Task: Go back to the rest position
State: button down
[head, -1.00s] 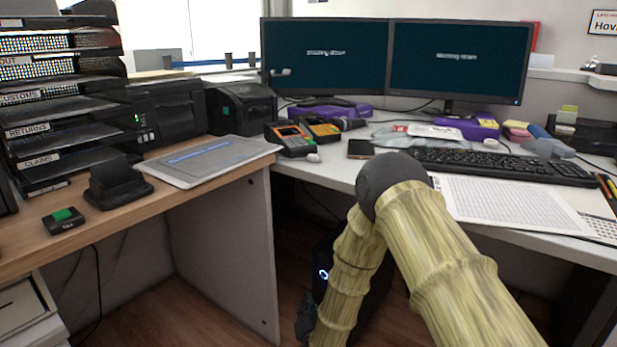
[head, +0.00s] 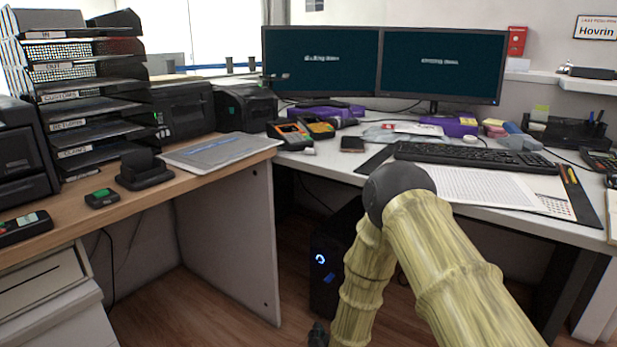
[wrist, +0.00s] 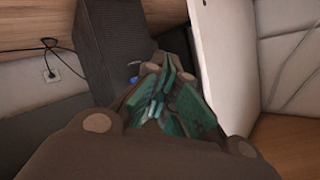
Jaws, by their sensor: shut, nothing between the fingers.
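My gripper (wrist: 165,95) shows in the wrist view with its green-padded fingers drawn together and nothing held between them. It points down toward the floor area under the desks. In the head view, my arm hangs bent in front of the white desk (head: 335,172), and only a small dark part of my gripper (head: 318,335) shows low at the bottom edge. The dark computer tower (head: 325,265) stands on the floor behind the arm. It also shows in the wrist view (wrist: 115,50), just beyond the fingers.
The wooden counter (head: 135,205) on the left holds a tray rack (head: 80,130), a printer (head: 182,108) and small devices. The white desk bears two monitors (head: 320,62), a keyboard (head: 470,157) and a phone (head: 352,144). Floor (head: 190,310) is open between the counter and my arm.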

jog(key=s+d+f+n+g+h+p, duration=0.1)
jog(key=s+d+f+g, duration=0.2)
jog(key=s, duration=0.5)
jog(key=s+d+f+n+g+p, duration=0.1)
jog(key=s+d+f+g, duration=0.15)
jog(key=s+d, duration=0.35)
jog(key=s+d+f+n+g+h+p, duration=0.1)
jog(key=s+d+f+g+p, duration=0.2)
jog(key=s, duration=0.6)
jog(key=s+d+r+n+g+p, duration=0.1)
jog(key=s+d+g, duration=0.25)
jog(key=s, duration=0.75)
jog(key=s+d+r+g, duration=0.2)
jog(key=s+d, duration=0.3)
jog(key=s, duration=0.7)
notch_tip(320, 180, up, 37)
jog(key=w+p, duration=0.1)
jog(key=p, duration=3.7)
